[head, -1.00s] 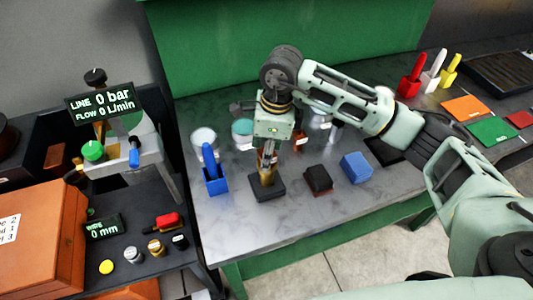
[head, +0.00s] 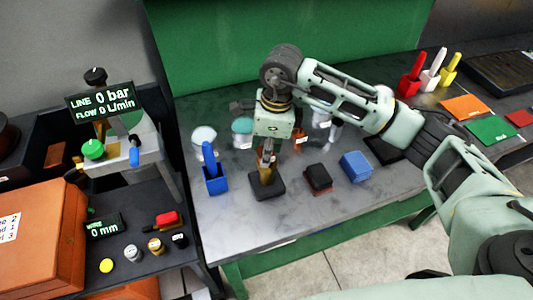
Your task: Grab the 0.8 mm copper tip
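My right gripper (head: 267,160) points straight down over the table. Its fingertips are at the top of a small copper-brown upright piece (head: 266,176), which stands on a black block (head: 268,190). The fingers overlap this piece, so I cannot tell whether they are closed on it. No 0.8 mm marking is readable, so I cannot confirm that this is the copper tip. My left gripper is not in view.
A blue holder (head: 217,184) stands left of the gripper. A black-topped red block (head: 318,178) and a blue block (head: 356,166) lie to the right. Jars (head: 204,136) stand behind. The table's front strip is clear. The wire display (head: 104,227) reads 0 mm.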

